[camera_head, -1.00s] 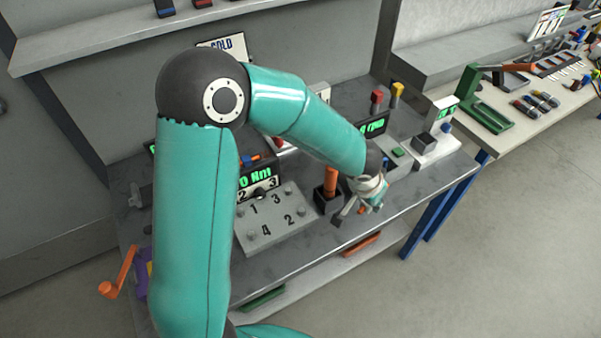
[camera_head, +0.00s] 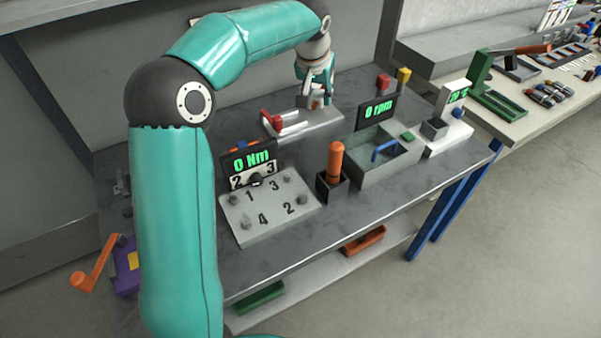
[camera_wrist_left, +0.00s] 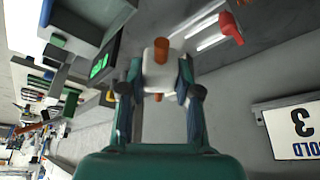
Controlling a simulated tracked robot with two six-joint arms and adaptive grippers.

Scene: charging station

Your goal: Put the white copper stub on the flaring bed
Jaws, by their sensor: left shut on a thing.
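The white copper stub (camera_wrist_left: 158,76), a white sleeve with copper ends, is between the fingers of my left gripper (camera_wrist_left: 160,88) in the left wrist view. The fingers are shut on its white middle, and copper shows at both ends. In the head view my left gripper (camera_head: 316,102) points down over the back of the bench, at the flaring bed. The flaring bed (camera_head: 310,129) is a grey block with white bars and a red clamp handle (camera_head: 272,121). Whether the stub touches the bed cannot be told. My right gripper is not in view.
A 0 Nm display (camera_head: 250,160) and numbered plate (camera_head: 268,208) stand in front. A dark holder with an orange handle (camera_head: 335,162) and a grey tray (camera_head: 376,160) with a blue handle stand to the right. Bare bench lies along the front edge.

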